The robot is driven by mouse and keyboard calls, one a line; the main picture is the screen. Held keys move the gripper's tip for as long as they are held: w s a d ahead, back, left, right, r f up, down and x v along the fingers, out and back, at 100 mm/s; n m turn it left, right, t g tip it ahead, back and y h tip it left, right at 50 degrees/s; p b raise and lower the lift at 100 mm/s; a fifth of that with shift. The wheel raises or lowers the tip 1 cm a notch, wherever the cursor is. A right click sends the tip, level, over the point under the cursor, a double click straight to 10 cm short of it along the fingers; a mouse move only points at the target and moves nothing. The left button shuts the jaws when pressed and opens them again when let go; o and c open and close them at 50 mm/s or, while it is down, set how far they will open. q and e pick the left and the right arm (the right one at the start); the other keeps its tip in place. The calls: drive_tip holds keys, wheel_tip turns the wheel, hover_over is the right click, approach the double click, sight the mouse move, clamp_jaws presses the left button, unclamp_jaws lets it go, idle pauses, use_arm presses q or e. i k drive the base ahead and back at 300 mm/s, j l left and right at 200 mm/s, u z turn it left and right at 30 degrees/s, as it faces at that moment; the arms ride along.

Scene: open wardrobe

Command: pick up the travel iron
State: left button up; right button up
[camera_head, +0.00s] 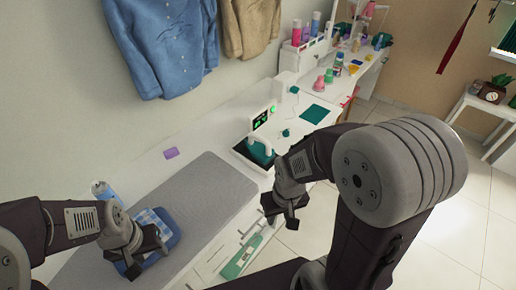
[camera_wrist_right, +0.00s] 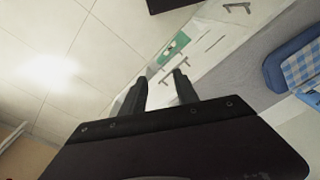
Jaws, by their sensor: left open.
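A teal and white appliance that looks like the travel iron (camera_head: 260,152) stands on a dark base on the white counter, at the middle of the head view. A white upright with a small lit display rises beside it. My right gripper (camera_head: 284,218) is open and empty, in front of the counter and below the iron in the picture; its two separate fingers show in the right wrist view (camera_wrist_right: 159,92). The iron is not clearly visible in that view. My left gripper (camera_head: 143,262) is open over the blue basket at the lower left.
A blue basket (camera_head: 172,236) with checked cloth sits on a grey ironing pad (camera_head: 205,185); it also shows in the right wrist view (camera_wrist_right: 274,72). A purple block (camera_head: 171,153) lies on the counter (camera_head: 205,132). Bottles and spools stand farther back.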

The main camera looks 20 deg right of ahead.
sight(262, 152)
drive_tip(key=i+l+u, duration=0.2)
drive_tip(key=l+u, duration=0.2)
drive_tip(key=l, duration=0.25)
drive_tip(key=i+l+u, duration=0.15)
drive_tip(key=l+u, duration=0.25)
drive_tip(key=l, duration=0.3)
drive_tip(key=l+u, duration=0.4)
drive_tip(key=l, duration=0.3)
drive_tip(key=k+l+u, duration=0.1)
drive_tip(key=l+u, duration=0.3)
drive_tip(key=l, duration=0.3)
